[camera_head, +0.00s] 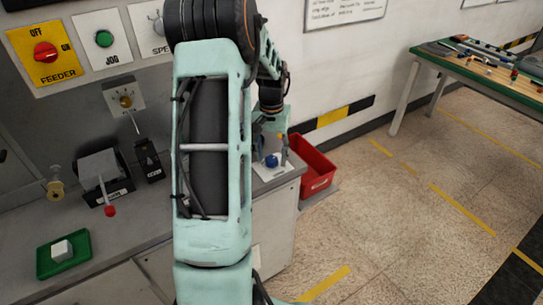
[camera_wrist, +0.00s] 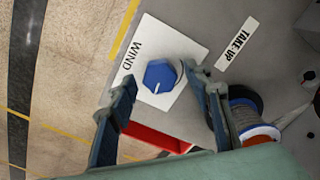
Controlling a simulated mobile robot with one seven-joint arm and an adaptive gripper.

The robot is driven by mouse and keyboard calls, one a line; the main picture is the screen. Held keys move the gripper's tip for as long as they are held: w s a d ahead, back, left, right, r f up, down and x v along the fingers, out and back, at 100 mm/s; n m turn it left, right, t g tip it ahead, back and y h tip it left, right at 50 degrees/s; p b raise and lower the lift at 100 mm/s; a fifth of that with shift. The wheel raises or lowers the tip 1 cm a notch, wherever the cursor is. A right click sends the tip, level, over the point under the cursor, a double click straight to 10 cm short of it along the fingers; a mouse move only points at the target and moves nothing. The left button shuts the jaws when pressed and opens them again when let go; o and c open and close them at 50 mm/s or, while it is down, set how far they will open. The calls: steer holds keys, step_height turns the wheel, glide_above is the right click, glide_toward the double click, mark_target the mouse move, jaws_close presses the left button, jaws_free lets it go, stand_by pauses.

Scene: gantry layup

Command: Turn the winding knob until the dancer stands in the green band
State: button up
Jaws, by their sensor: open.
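The winding knob (camera_wrist: 160,77) is blue with a white pointer line and sits on a white plate marked WIND (camera_wrist: 180,48). In the head view the blue knob (camera_head: 271,161) shows near the right end of the grey bench. My gripper (camera_wrist: 158,86) is open, with one finger on each side of the knob in the wrist view. I cannot tell whether the fingers touch it. In the head view my gripper (camera_head: 270,146) is over the knob, pointing down. I cannot make out the dancer or a green band in either view.
A spool (camera_wrist: 250,118) stands beside the right finger, near the TAKE-UP label (camera_wrist: 235,44). A red bin (camera_head: 316,166) is on the floor past the bench end. A red-tipped lever (camera_head: 107,199) and a green tray (camera_head: 62,267) are on the bench at left.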

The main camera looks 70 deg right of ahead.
steer(key=c, duration=1.1)
steer(key=shift+c, duration=0.2)
steer(key=m, duration=0.4)
steer(key=shift+m, duration=2.2)
steer(key=o, duration=1.1)
